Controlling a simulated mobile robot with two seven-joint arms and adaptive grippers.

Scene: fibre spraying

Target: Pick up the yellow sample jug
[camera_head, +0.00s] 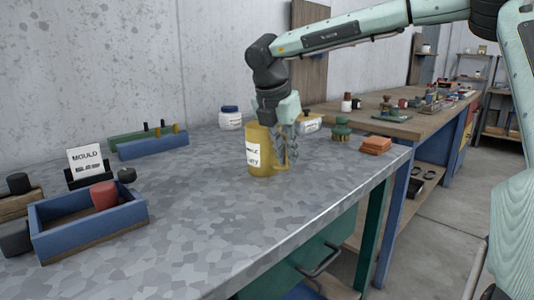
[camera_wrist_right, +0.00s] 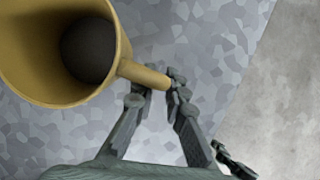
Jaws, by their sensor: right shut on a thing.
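The yellow sample jug (camera_head: 262,150) stands upright on the grey speckled table, with a white label on its left side and a handle on its right. My right gripper (camera_head: 287,150) comes down from above and is shut on the jug's handle. In the right wrist view the jug (camera_wrist_right: 118,50) shows its open rim and dark inside, and the gripper (camera_wrist_right: 174,90) has its fingers at the handle. I cannot tell whether the jug's base touches the table. My left gripper is not in view.
A blue tray (camera_head: 128,215) and a MOULD sign (camera_head: 85,160) stand left. The table's front middle is clear.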

